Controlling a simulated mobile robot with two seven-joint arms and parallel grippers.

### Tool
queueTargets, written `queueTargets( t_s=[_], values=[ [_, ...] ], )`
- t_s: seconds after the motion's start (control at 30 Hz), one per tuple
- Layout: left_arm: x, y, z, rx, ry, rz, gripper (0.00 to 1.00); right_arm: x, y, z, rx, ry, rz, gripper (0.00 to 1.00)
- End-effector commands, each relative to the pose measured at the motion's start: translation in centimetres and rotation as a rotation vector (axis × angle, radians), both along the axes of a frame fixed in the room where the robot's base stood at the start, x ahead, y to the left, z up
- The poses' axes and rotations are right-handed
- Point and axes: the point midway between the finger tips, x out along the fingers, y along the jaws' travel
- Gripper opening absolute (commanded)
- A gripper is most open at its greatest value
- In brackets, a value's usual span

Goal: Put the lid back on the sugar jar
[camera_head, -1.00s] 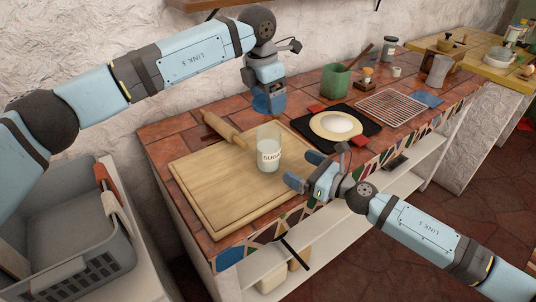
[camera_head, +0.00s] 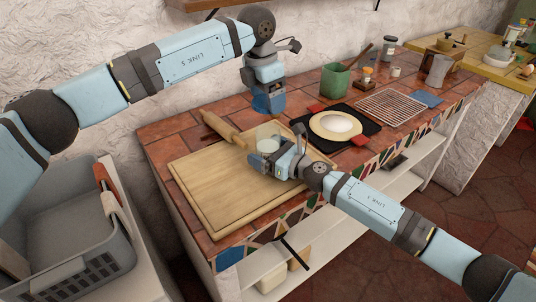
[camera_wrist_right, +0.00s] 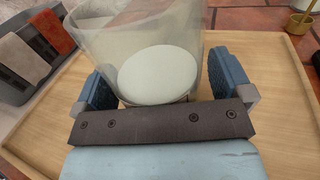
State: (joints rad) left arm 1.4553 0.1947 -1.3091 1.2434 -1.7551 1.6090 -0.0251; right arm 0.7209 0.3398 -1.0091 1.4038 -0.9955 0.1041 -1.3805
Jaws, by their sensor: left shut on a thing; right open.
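The sugar jar (camera_head: 267,146) is clear glass with pale sugar inside and stands upright on the cutting board. It is open on top; its lower part is hidden by my right gripper in the head view. My right gripper (camera_head: 273,160) is open with its fingers around the jar. In the right wrist view, the jar (camera_wrist_right: 160,35) stands between the two blue fingers (camera_wrist_right: 165,82), with the round sugar surface low inside it. My left gripper (camera_head: 268,103) is higher, behind the jar, shut on a bluish rounded piece, apparently the lid, mostly hidden by the fingers.
The wooden cutting board (camera_head: 215,205) has a rolling pin (camera_head: 224,127) at its back edge. To the right are a plate (camera_head: 335,125) on a dark mat, a green pot (camera_head: 335,82) and a wire rack (camera_head: 390,105). A grey basket (camera_head: 95,262) stands at left.

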Motion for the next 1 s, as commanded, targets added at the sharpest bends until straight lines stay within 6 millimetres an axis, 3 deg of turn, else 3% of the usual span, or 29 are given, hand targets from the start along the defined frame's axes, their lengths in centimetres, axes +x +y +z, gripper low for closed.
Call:
queueTargets(
  t_s=[0.07,0.4,0.57,0.83,1.0],
  values=[
    [0.0,0.0,0.0,0.000,0.000,0.000,0.59,0.0,0.0,0.0,0.000,0.000,0.000,0.98],
    [0.0,0.0,0.0,0.000,0.000,0.000,0.59,0.0,0.0,0.0,0.000,0.000,0.000,0.25],
    [0.0,0.0,-0.7,0.000,0.001,0.000,0.59,0.0,0.0,0.0,0.000,0.000,0.000,0.25],
    [0.0,-0.1,-4.6,0.000,0.002,0.000,0.59,0.0,0.0,0.0,0.000,0.000,0.000,0.25],
    [0.0,-0.1,-5.0,-0.002,-0.001,0.000,0.59,0.0,0.0,0.0,0.000,0.000,-0.001,0.25]
  ],
)
